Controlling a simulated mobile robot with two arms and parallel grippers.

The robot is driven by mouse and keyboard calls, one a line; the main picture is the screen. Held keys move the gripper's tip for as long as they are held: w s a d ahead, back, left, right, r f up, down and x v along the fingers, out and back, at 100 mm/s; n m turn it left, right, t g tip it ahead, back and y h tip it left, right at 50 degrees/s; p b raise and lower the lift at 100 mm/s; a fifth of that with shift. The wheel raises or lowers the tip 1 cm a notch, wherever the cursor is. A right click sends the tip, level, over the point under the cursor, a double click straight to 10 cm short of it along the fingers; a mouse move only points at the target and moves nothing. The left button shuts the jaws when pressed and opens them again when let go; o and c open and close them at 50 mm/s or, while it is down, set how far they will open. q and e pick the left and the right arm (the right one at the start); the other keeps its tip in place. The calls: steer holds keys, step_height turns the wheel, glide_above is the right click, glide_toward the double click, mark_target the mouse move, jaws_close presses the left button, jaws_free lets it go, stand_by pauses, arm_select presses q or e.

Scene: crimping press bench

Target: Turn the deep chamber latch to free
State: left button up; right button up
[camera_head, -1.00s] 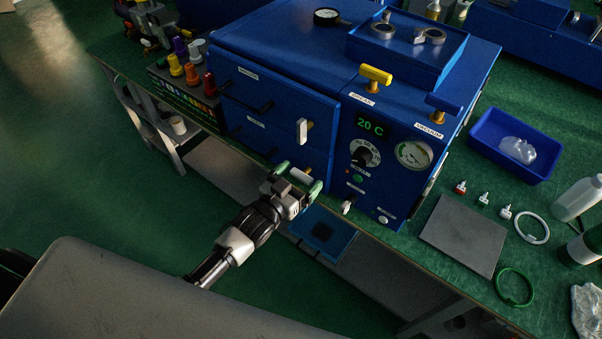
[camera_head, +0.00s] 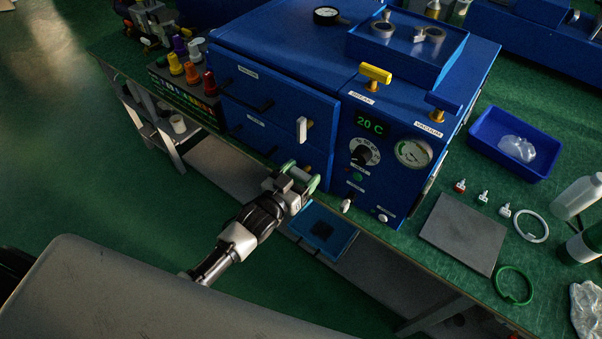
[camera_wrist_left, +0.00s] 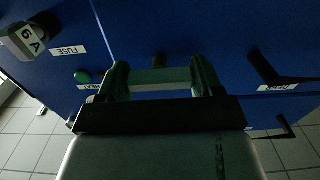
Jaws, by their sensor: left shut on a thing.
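The deep chamber latch (camera_head: 302,172) is a pale bar low on the front of the blue cabinet, on the lower door near its right edge. It lies roughly crosswise, partly hidden by my fingers. My left gripper (camera_head: 301,175), with green fingertips, is shut on it, one finger at each end. In the left wrist view the latch (camera_wrist_left: 160,78) spans between the two fingers of my left gripper (camera_wrist_left: 160,82), with a dark pivot behind it. The similar white latch (camera_head: 302,130) on the upper door stands upright. My right gripper is not in view.
The control panel right of the doors carries a white-tipped knob (camera_head: 346,204) and a dial (camera_head: 365,153). Dark door handles (camera_head: 264,146) stick out left of the latch. A blue tray (camera_head: 322,231) sits below the bench edge. Open floor lies at left.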

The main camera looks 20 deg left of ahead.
arm_select(q)
steer(key=n, duration=0.4)
steer(key=shift+p, duration=0.3)
steer(key=n, duration=0.3)
steer(key=shift+f+n, duration=0.1)
steer(key=shift+n, duration=0.2)
steer(key=n+b, duration=0.1)
steer(key=n, duration=0.3)
steer(key=shift+f+n, duration=0.1)
steer(key=shift+n, duration=0.2)
steer(key=n+b, duration=0.1)
steer(key=n, duration=0.4)
steer(key=shift+n+b, duration=0.3)
steer(key=o, duration=0.9)
steer(key=shift+o, duration=0.2)
steer(key=shift+a, duration=0.1)
